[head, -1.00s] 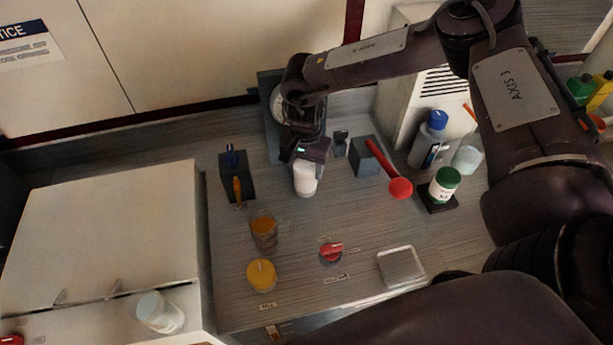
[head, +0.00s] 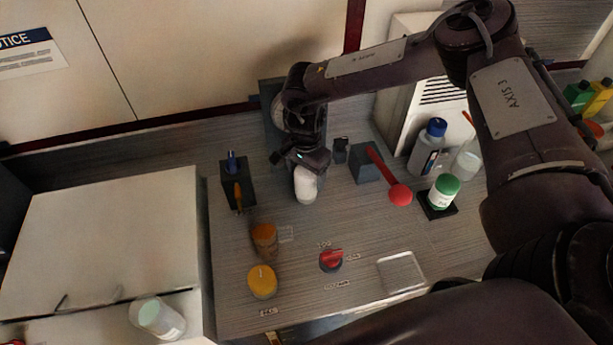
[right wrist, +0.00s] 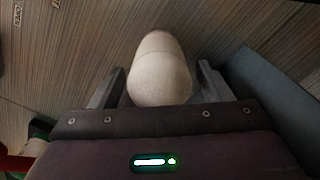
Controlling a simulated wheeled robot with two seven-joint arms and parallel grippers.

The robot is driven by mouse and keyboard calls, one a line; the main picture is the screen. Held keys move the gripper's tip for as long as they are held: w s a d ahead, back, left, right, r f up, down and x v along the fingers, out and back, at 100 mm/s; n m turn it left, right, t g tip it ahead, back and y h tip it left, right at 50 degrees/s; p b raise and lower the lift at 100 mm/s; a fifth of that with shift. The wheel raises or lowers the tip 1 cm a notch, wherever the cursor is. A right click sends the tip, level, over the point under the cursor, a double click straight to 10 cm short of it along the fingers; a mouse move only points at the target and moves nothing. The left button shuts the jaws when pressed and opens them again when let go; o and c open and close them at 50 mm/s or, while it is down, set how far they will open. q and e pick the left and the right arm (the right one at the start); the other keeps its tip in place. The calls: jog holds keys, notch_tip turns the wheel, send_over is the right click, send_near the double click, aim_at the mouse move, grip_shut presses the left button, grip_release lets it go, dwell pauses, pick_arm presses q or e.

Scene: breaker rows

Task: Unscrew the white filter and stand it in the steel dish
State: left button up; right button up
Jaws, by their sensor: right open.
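The white filter (head: 306,184) hangs at the back of the bench, just below my right gripper (head: 303,168) in the head view. In the right wrist view the filter (right wrist: 160,70) stands between the two spread fingers of my right gripper (right wrist: 160,88), with a gap visible on each side. What the filter's upper end is fixed to is hidden by the gripper. The steel dish (head: 401,272), square and shallow, lies empty at the front right of the bench. My left gripper is not in view.
A red-handled lever (head: 388,175) and a green-capped jar (head: 443,191) stand right of the filter. A red knob (head: 331,260), a yellow round part (head: 262,282) and an amber cup (head: 264,240) sit in front. A dark holder (head: 237,184) stands left.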

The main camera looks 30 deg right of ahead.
jog(key=m+p, duration=0.2)
jog(key=m, duration=0.5)
jog(key=shift+r, duration=0.1)
jog(key=m+p, duration=0.1)
jog(key=m, duration=0.4)
jog(key=shift+p, duration=0.3)
jog(key=m, duration=0.2)
jog(key=shift+m, duration=0.3)
